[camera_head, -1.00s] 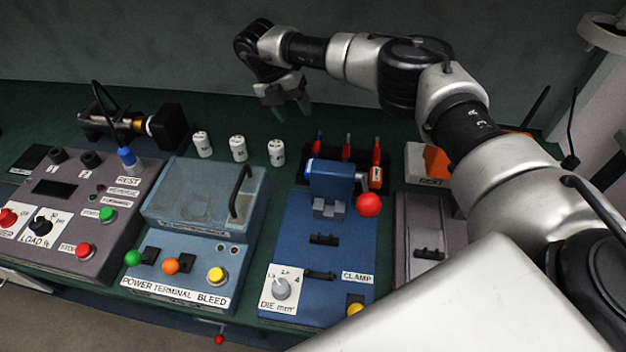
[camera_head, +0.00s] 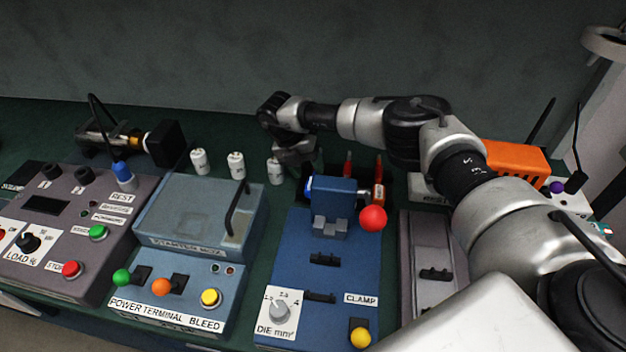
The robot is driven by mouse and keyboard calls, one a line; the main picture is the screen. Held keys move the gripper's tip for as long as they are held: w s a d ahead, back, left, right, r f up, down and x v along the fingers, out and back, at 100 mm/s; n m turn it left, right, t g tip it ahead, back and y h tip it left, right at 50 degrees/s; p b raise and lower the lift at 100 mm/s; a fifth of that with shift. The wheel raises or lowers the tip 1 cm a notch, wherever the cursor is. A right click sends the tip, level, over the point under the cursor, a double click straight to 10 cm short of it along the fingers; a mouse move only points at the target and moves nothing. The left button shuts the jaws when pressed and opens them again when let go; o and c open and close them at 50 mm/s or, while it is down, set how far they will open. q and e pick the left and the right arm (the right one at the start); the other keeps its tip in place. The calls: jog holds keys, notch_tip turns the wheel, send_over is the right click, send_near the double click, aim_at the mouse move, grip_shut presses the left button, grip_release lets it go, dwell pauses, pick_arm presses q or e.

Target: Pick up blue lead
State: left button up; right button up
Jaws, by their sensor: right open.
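A blue plug with a black cable (camera_head: 122,172), which looks like the blue lead, stands upright at the REST mark of the grey control box (camera_head: 68,238) on the left. My right gripper (camera_head: 297,163) is well to the right of it, low behind the blue clamp machine (camera_head: 325,265). Its jaws are open, and its fingertips are partly hidden. It is close to the rightmost white cylinder (camera_head: 275,170). I cannot tell whether they touch. My left gripper is not in view.
Two more white cylinders (camera_head: 200,161) (camera_head: 236,165) stand behind the blue-grey terminal box (camera_head: 200,215). Red-handled tools (camera_head: 348,163) stand behind the clamp machine. A red ball knob (camera_head: 373,218) sticks out at its right. An orange block (camera_head: 515,161) is behind my right arm.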

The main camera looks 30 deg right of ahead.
jog(key=shift+x, duration=1.45)
jog(key=c, duration=0.7)
jog(key=shift+r, duration=0.1)
